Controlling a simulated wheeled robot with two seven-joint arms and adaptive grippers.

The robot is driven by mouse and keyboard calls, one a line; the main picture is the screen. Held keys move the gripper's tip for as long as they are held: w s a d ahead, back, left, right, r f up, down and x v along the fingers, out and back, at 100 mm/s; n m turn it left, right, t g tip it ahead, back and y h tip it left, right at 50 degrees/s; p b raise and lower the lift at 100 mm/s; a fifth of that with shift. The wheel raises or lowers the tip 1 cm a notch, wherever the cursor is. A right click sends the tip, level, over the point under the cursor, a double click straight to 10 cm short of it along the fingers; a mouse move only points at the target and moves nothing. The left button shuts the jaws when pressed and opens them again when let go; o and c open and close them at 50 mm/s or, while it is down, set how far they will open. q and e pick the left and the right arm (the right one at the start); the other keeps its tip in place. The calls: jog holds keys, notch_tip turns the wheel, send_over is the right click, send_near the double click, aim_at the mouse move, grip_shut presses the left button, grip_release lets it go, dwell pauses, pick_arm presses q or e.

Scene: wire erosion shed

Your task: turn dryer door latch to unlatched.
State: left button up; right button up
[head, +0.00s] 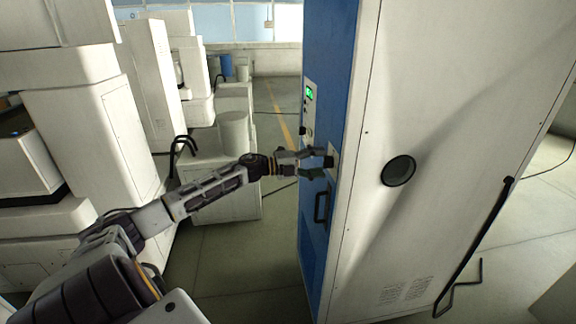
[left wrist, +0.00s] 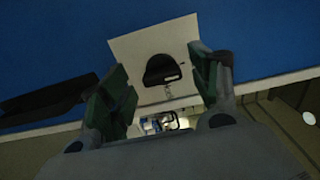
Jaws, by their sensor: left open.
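The dryer is a tall cabinet with a blue front (head: 326,60) and a pale side, at the right of the head view. Its door latch (left wrist: 162,70) is a black rounded knob on a white square plate (left wrist: 125,50) in the left wrist view. In the head view the plate (head: 333,158) is seen edge-on and the gripper partly covers the knob. My left gripper (head: 321,164) is at the latch, fingers pointing at the blue front. In the left wrist view the open fingers (left wrist: 158,82) stand either side of the knob, with visible gaps. My right gripper is out of view.
A dark door handle (head: 322,206) sits below the latch; it also shows in the left wrist view (left wrist: 45,101). A panel with a green display (head: 309,93) is above. White machines and cabinets (head: 120,130) fill the left. Floor (head: 262,255) is clear before the dryer.

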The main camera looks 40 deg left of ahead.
pick_arm(q)
jog(key=v, duration=1)
jog(key=shift+s+a, duration=0.2)
jog(key=shift+a, duration=0.05)
dwell(0.9)
dwell(0.6)
